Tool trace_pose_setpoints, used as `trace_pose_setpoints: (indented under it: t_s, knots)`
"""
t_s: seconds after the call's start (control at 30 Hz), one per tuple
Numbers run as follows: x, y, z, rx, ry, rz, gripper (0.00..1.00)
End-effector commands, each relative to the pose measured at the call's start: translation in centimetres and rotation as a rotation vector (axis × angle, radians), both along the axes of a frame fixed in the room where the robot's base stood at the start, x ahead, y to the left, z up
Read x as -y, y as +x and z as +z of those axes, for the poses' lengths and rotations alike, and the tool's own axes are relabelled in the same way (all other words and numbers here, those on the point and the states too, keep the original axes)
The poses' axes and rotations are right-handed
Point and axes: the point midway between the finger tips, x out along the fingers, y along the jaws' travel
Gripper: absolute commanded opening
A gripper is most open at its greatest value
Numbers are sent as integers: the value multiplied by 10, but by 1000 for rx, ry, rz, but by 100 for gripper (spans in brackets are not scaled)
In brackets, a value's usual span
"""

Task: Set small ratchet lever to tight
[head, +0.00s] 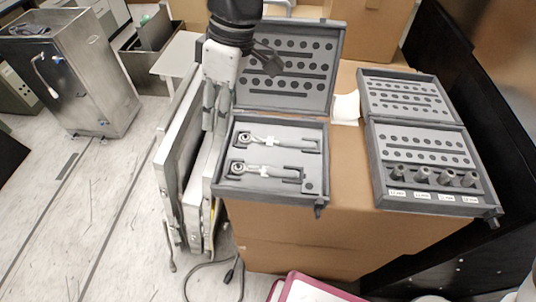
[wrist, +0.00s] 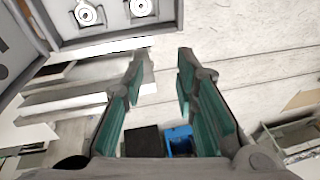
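Two silver ratchets lie in the lower tray of an open grey tool case (head: 228,190) in the head view. The far ratchet (head: 270,141) and the near ratchet (head: 262,170) have round heads at their left ends and look alike in size; I cannot tell which is the small one. The lever positions are too small to read. My gripper (head: 214,122) points down just left of the case, apart from both ratchets. In the wrist view my gripper (wrist: 161,62) is open and empty, and the round heads (wrist: 87,13) and (wrist: 141,7) show at the top edge.
The case stands on a cardboard box (head: 345,215). A second open case (head: 425,150) with several sockets lies to its right. Flat panels (head: 180,150) stand upright against the box's left side, beneath my gripper. Open floor (head: 95,210) lies further left.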

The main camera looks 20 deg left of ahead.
Motion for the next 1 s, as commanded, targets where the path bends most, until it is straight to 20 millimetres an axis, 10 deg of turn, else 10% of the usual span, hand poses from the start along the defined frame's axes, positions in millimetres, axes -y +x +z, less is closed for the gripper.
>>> trace_pose_setpoints:
  t_s: [0.37, 1.0]
  knots:
    - [38, 21, -15, 133, -175, 142, 27]
    - [40, 10, -126, 129, -172, 140, 27]
